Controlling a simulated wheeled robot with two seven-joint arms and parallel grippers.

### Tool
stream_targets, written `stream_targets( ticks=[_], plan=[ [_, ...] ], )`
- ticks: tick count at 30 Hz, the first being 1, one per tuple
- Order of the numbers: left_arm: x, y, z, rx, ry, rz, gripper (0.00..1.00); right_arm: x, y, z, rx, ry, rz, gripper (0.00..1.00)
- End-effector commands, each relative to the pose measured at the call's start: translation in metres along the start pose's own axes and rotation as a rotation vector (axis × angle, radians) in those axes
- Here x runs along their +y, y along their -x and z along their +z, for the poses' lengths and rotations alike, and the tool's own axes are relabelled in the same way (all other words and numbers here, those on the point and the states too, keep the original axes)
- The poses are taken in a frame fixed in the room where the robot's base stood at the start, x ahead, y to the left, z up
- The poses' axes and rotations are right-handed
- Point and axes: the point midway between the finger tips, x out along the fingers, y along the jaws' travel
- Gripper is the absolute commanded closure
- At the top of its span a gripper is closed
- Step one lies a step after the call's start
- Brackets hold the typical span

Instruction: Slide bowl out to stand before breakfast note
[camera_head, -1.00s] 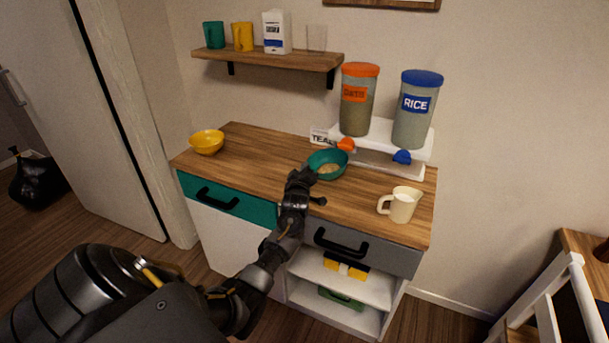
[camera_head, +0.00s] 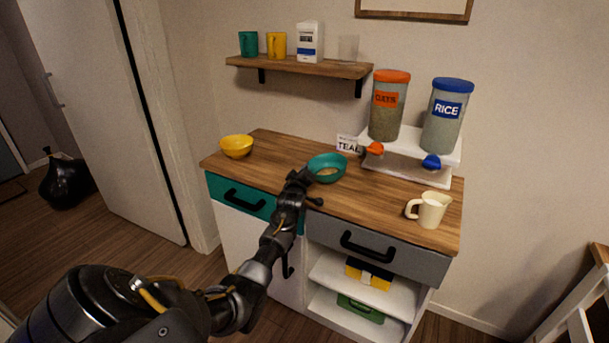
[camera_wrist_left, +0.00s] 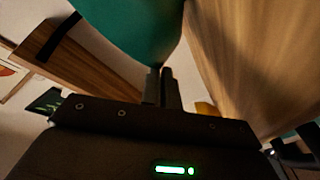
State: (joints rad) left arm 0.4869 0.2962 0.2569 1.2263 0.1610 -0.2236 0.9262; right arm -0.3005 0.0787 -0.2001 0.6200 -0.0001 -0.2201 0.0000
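The teal bowl (camera_head: 316,163) sits upright on the wooden counter, with something pale inside it. A small white card reading TEAL (camera_head: 348,144) stands just behind the bowl, slightly to its right; it is the only note I see. My left gripper (camera_head: 302,177) is at the bowl's near left rim. In the left wrist view, the two fingers (camera_wrist_left: 158,87) are close together against the bowl's teal wall (camera_wrist_left: 130,30); the fingertips are partly hidden, but they look shut on the rim. My right gripper is not in view.
A white riser (camera_head: 405,181) with oats (camera_head: 388,108) and rice (camera_head: 442,120) dispensers stands behind right; the orange spout (camera_head: 375,149) is near the card. A cream jug (camera_head: 432,210) is at right, a yellow bowl (camera_head: 236,147) at left. The counter between the bowls is clear.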

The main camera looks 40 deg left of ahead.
Motion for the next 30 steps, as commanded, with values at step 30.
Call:
stream_targets(
  ticks=[30],
  plan=[
    [-0.001,0.012,0.000,0.000,0.000,0.001,0.72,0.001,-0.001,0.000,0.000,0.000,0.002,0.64]
  ],
)
